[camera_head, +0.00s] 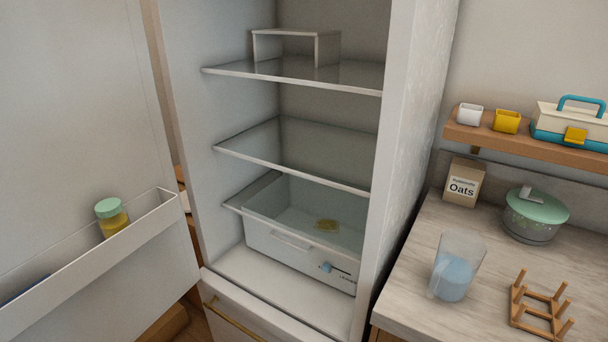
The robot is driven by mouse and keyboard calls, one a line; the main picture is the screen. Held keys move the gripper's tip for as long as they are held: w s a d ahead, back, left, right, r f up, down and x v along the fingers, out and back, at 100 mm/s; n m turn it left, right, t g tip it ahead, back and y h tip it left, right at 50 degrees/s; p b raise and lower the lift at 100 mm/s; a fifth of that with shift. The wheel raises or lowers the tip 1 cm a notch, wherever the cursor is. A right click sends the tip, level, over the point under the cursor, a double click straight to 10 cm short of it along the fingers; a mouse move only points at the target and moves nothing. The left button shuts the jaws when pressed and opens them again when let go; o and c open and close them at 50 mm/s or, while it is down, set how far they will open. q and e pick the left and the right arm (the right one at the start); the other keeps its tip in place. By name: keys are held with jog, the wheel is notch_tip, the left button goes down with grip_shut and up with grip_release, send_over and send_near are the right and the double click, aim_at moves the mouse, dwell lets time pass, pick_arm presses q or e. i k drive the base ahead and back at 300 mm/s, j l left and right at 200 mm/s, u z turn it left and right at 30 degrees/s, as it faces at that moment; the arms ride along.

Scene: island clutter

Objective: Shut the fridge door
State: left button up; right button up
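The fridge (412,140) stands open in the middle of the head view, with its inside facing me. Its door (70,100) is swung wide open to the left, and its inner face shows. A shelf bin (90,270) on the door holds a jar (112,217) with a green lid and yellow contents. Neither of my grippers is in view.
The counter (415,260) at right holds an oats box (464,182), a green-lidded pot (535,215), a pitcher (457,267) and a wooden rack (540,310). A wall shelf (520,140) above holds cups and a toolbox (570,120). A lower compartment has a brass handle (232,319).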

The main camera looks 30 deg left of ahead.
aim_at(82, 124)
jog(key=k+j+u, duration=0.15)
jog(key=u, duration=0.2)
jog(key=k+j+u, duration=0.15)
jog(key=u, duration=0.2)
jog(key=k+j+u, duration=0.1)
jog(key=j+u, duration=0.3)
